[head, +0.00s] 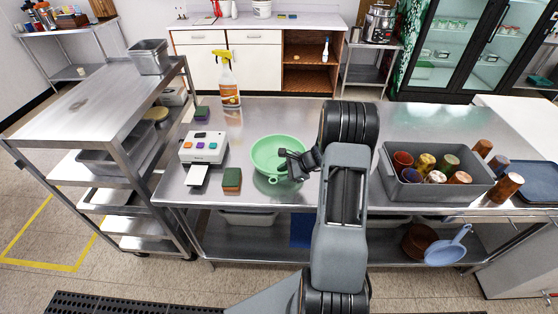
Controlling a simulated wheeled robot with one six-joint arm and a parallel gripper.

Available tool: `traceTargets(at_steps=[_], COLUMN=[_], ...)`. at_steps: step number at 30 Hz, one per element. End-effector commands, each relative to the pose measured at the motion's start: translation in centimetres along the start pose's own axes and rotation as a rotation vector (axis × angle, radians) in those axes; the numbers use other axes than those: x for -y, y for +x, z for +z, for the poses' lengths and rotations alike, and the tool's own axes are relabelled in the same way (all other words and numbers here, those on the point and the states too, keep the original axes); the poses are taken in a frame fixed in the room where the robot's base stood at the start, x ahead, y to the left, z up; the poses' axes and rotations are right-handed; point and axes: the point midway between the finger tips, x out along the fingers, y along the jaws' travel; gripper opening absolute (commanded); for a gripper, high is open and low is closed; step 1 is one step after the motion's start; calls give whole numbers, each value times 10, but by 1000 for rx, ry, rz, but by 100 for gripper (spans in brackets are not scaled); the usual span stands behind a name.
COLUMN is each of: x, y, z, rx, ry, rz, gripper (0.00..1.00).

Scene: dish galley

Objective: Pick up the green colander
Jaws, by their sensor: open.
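The green colander (266,152) sits on the steel table, left of my arm in the head view. It is a light green bowl with a small looped handle at its near side. My gripper (285,163) is open and reaches over the colander's right part from the right. Its fingers cover some of the bowl's inside and right rim. I cannot tell whether the fingers touch the colander.
A white label printer (204,147), a green-brown sponge (232,179) and a spray bottle (229,80) stand left of the colander. A grey bin (436,190) of cups is at the right. The steel table (285,112) is clear behind the colander.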

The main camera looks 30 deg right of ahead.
Motion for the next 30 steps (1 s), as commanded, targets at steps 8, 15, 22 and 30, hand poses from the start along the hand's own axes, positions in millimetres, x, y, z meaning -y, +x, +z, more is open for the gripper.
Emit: traceTargets(at_steps=[8, 15, 22, 30], x=[0, 0, 0, 1], y=[3, 3, 3, 3], z=[0, 0, 0, 0], rx=[-1, -1, -1, 0], ry=[-1, -1, -1, -2], rz=[-1, -1, -1, -1], gripper=[40, 19, 0, 0])
